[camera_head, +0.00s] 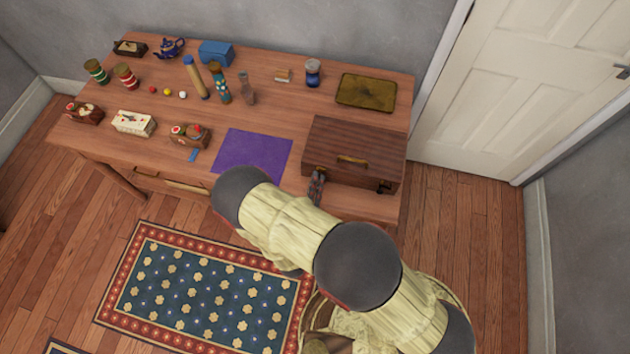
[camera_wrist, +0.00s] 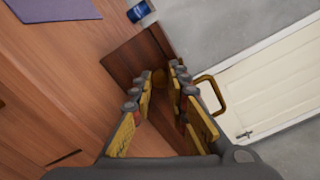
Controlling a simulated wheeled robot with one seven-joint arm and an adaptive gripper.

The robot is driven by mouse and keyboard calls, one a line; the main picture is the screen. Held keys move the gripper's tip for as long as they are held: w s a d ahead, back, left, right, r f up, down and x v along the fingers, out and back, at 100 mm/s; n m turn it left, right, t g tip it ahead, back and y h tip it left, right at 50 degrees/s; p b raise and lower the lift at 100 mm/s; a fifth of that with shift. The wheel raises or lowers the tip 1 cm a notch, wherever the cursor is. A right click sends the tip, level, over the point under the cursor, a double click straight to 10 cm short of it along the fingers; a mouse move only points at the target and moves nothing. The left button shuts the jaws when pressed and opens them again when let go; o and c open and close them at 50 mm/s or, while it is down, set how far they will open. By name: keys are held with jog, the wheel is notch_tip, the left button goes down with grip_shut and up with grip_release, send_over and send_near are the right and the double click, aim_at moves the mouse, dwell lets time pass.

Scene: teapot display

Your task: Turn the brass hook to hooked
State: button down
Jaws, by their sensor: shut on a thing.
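The wooden case (camera_head: 350,140) stands shut at the right front of the table, with a brass handle (camera_head: 352,160) on its front. My gripper (camera_head: 317,184) is at the left end of the case's front. In the wrist view my gripper (camera_wrist: 160,80) has its fingertips drawn in around a small brass piece, the brass hook (camera_wrist: 158,78), against the case (camera_wrist: 133,62). The fingers cover most of the hook, so its exact angle cannot be told. The handle (camera_wrist: 213,95) shows right of the fingers. Another dark latch (camera_head: 384,187) is at the case's right front.
A purple mat (camera_head: 252,153) lies left of the case. A brass tray (camera_head: 366,92) and a blue-and-white jar (camera_head: 312,72) stand behind it. Several small boxes, tins and vases fill the table's left. A white door (camera_head: 535,75) is at the right.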

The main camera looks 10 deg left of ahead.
jog(key=shift+n, duration=0.6)
jog(key=c, duration=1.7)
grip_release()
jog(key=shift+s, duration=0.1)
jog(key=s, duration=0.7)
jog(key=shift+s+a, duration=0.15)
jog(key=shift+a, duration=0.2)
